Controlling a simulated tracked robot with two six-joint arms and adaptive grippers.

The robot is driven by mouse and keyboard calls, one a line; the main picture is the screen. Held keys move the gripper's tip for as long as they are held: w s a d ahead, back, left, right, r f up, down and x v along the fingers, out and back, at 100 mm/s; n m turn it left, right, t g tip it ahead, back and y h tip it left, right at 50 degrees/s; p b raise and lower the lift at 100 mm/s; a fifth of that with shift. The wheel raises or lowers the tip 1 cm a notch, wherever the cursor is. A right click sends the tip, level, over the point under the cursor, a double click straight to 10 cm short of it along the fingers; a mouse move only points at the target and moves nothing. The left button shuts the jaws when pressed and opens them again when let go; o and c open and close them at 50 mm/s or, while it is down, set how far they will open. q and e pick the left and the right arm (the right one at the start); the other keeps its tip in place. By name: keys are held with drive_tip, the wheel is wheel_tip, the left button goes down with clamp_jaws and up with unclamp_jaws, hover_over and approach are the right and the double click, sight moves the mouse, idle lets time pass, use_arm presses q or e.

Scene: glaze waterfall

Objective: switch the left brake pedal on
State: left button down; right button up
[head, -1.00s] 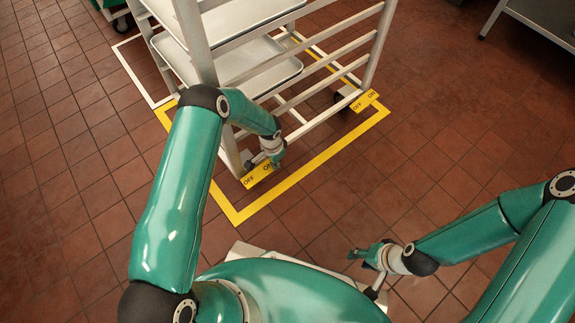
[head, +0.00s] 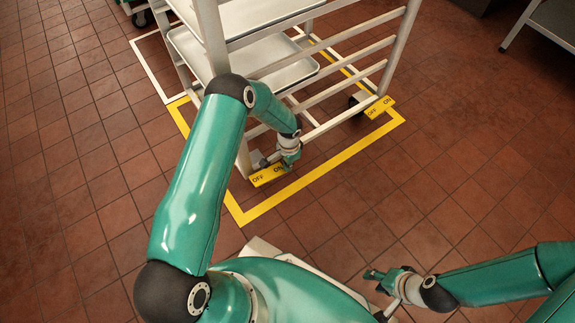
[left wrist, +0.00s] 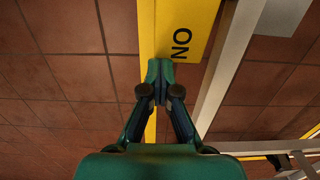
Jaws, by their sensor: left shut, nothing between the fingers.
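The left brake pedal (head: 262,177) is a yellow plate marked OFF and ON at the near left corner of a metal rack. My left gripper (head: 289,162) is shut and empty, at the plate's ON end. In the left wrist view, the shut fingertips (left wrist: 161,66) sit just below the ON lettering on the yellow plate (left wrist: 176,25), overlapping its near edge. I cannot tell whether they touch it or how the pedal is tilted. My right gripper (head: 373,275) is low in the head view, over the floor and away from the rack; its finger opening is unclear.
The rack (head: 214,40) holds white trays (head: 240,62) and stands inside a yellow floor outline (head: 330,168). A second yellow OFF/ON pedal (head: 379,108) is at its right corner. Open tiled floor lies to the left and right. A metal table (head: 550,22) is at upper right.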

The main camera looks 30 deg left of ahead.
use_arm(q)
wheel_tip(320, 180, up, 14)
drive_tip(key=w+d+p, duration=0.1)
drive_tip(key=w+p, duration=0.1)
drive_tip(key=p, duration=0.3)
drive_tip(key=shift+w+f, duration=0.2)
drive_tip(key=shift+w, duration=0.1)
